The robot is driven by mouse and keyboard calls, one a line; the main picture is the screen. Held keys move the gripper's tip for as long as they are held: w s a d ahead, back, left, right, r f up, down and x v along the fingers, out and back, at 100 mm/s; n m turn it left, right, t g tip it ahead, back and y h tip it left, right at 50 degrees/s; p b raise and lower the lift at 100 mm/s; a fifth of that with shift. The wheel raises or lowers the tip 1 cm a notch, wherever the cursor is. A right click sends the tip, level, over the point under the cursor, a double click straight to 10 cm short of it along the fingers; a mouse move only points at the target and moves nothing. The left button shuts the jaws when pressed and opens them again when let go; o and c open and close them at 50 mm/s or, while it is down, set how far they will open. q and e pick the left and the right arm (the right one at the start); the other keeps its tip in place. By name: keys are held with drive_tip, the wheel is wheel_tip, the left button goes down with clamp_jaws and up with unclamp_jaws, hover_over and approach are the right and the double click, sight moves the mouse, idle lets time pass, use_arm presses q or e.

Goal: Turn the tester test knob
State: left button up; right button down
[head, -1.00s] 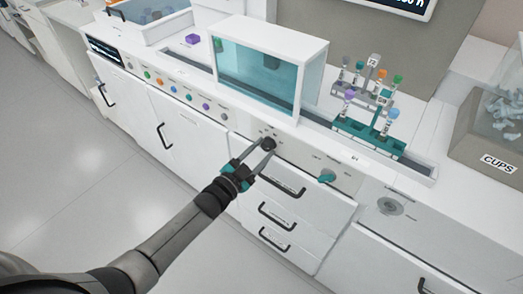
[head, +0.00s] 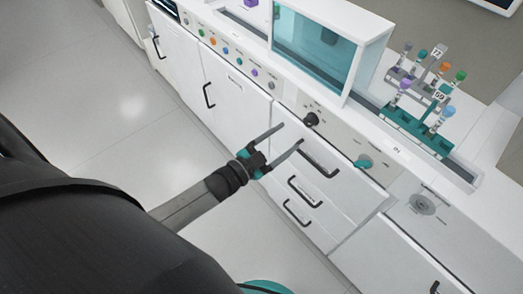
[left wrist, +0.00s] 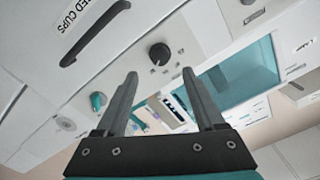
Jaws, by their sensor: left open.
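A black round knob (head: 311,119) sits on the grey-white front panel below the teal-windowed box. It also shows in the left wrist view (left wrist: 160,54), just beyond the fingertips. A teal knob (head: 364,162) is further right on the same panel, and in the left wrist view it is at left (left wrist: 98,101). The small panel lettering is too blurred to read. My left gripper (head: 291,134) is open and empty, in front of the drawer front, apart from the black knob. In the left wrist view its two fingers (left wrist: 160,73) point towards the knob. My right gripper is not in view.
Drawer handles (head: 319,160) stick out just below the panel. The teal-windowed box (head: 330,50) stands on the counter above. A teal rack (head: 415,130) with several capped tubes stands to the right. A row of coloured buttons (head: 225,50) runs left. The floor (head: 130,110) is clear.

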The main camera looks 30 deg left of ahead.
use_arm(q)
drive_tip(key=v, duration=0.7)
drive_tip(key=shift+s+a+p, duration=0.15)
drive_tip(key=shift+s+p, duration=0.2)
drive_tip(key=s+a+f+n+g+y, duration=0.1)
drive_tip(key=s+f+n+g+y, duration=0.4)
drive_tip(key=f, duration=0.6)
drive_tip(key=s+a+f+g, duration=0.1)
drive_tip(key=s+f+g, duration=0.2)
drive_tip(key=s+f, duration=0.65)
drive_tip(key=s+d+f+n+g, duration=0.1)
drive_tip(key=s+f+g, duration=0.3)
drive_tip(key=s+f, duration=0.2)
drive_tip(key=s+d+f+n+g+y, duration=0.1)
drive_tip(key=s+f+g, duration=0.3)
drive_tip(key=s, duration=0.7)
wheel_tip(320, 180, down, 2)
drive_tip(key=shift+s+d+f+n, duration=0.15)
drive_tip(key=shift+s+d+n, duration=0.2)
drive_tip(key=shift+d, duration=0.3)
drive_tip(key=shift+w, duration=0.1)
